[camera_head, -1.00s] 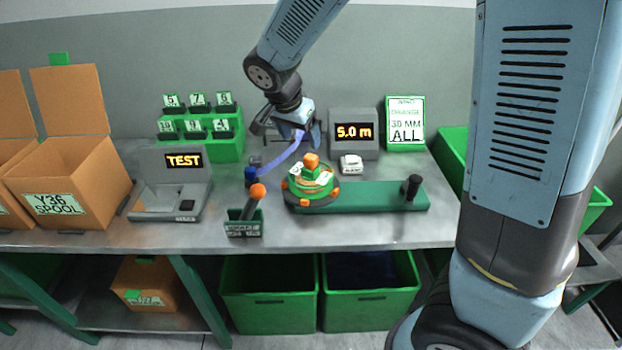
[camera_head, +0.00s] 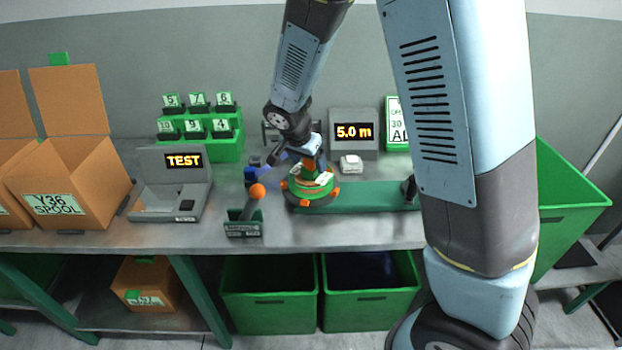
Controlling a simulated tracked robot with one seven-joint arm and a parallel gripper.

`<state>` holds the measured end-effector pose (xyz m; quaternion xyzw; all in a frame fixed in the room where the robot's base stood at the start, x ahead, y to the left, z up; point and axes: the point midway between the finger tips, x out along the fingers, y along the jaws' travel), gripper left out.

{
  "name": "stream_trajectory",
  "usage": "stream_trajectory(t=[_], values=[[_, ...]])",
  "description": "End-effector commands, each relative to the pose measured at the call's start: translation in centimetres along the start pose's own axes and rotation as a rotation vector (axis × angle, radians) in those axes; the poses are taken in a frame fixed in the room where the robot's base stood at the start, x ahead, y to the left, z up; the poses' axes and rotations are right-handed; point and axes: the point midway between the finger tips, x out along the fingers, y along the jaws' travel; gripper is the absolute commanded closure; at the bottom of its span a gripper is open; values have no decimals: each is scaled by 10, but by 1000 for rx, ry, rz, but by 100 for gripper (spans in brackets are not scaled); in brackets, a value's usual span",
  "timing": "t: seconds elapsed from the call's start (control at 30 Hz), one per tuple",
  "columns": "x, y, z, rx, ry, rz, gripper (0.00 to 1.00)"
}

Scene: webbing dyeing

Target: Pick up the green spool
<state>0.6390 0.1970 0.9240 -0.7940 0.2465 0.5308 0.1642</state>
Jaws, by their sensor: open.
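The green spool (camera_head: 311,187) with orange parts sits at the left end of a long green base plate (camera_head: 372,197) on the metal table. My gripper (camera_head: 308,168) is open and points down at the top of the spool, close over its orange centre part. The fingers overlap the spool in this view, so I cannot tell whether they touch it. Part of the spool's top is hidden by the gripper. A strip of blue-violet webbing (camera_head: 270,174) shows just left of the spool, partly hidden.
A small stand with an orange-knobbed handle (camera_head: 257,191) is left of the spool. A grey TEST device (camera_head: 170,185) and open cardboard boxes (camera_head: 75,180) stand further left. A 5.0 m display (camera_head: 354,133) is behind. Green bins (camera_head: 268,300) are below the table.

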Motion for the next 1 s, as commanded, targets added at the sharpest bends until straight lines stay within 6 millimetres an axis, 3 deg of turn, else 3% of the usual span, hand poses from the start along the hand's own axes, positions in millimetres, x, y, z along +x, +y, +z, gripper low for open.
stream_trajectory(t=[0.2, 0.5, 1.0], values=[[20, 0, 0, 0, -1, 1, 24], [23, 0, 0, 0, 0, 0, 25], [22, 0, 0, -1, 0, -1, 73]])
